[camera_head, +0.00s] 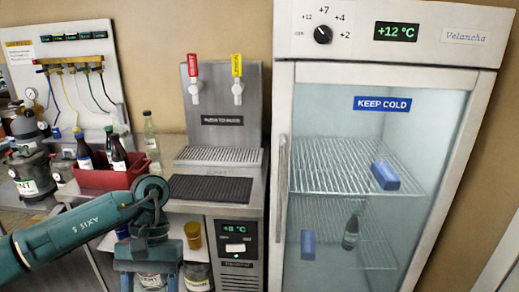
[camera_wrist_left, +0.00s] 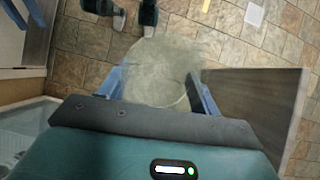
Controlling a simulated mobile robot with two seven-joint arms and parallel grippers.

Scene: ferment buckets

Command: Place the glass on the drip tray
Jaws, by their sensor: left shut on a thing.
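My left gripper (camera_head: 149,282) hangs low in front of the counter, at the left of the dispenser. In the left wrist view its two blue fingers (camera_wrist_left: 158,88) are shut on a clear glass (camera_wrist_left: 160,65), seen with the tiled floor behind it. I cannot make out the glass clearly in the head view. The drip tray (camera_head: 219,156) is a metal grate below the red and yellow taps; it is bare, and stands up and to the right of my gripper. My right gripper is not in view.
A black ribbed mat (camera_head: 208,189) lies on the counter before the tray. A red crate (camera_head: 97,178) of dark bottles and a clear bottle (camera_head: 151,140) stand to the left. An amber jar (camera_head: 193,236) sits below the counter. A closed glass-door fridge (camera_head: 375,180) stands at right.

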